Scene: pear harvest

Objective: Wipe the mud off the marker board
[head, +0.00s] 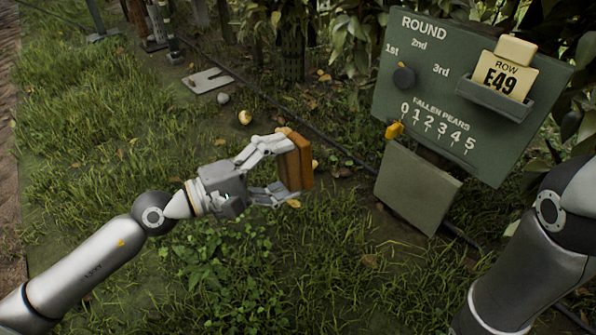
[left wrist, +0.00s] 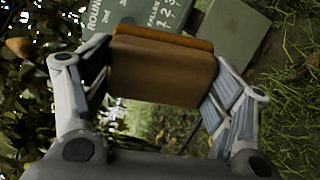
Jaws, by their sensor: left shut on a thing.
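My left gripper (head: 281,166) is shut on a brown block with an orange-brown face, like a sponge (head: 299,160). It holds the block above the grass, left of the boards and apart from them. In the left wrist view the block (left wrist: 163,72) sits between both fingers. The green marker board (head: 440,75) stands tilted at the right, with "ROUND", a dark knob, a "FALLEN PEARS" scale and a yellow slider. A plain grey-green panel (head: 418,188) is below it. I cannot make out clear mud on either surface. My right gripper is out of view.
A yellow "E49" card (head: 504,82) sits in a holder on the board. A pear (head: 244,117) and a grey stone (head: 223,99) lie on the ground. A dark hose (head: 322,148) runs behind the block. Grass at the left is open; leafy plants crowd the back.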

